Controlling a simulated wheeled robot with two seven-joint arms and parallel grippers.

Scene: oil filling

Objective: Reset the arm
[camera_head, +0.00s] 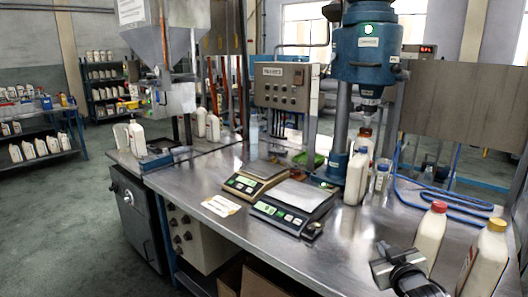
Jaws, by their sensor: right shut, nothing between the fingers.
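My right gripper (388,266) shows at the bottom right, above the front right part of the steel table (210,180). It is shut and empty, apart from the bottles. My left gripper is not in view. A white bottle with a red cap (430,238) stands just right of my right gripper. A bottle with a yellow-orange cap (486,260) stands further right, at the picture's edge. A white bottle (356,178) stands farther back, beside the blue filling machine (365,55).
Two scales (292,205) (256,180) sit mid-table, with a small black item (312,231) near the front one. A blue hose (440,197) loops at the right. A control box (285,88) and a metal hopper (160,40) stand behind. The table's front left is mostly clear.

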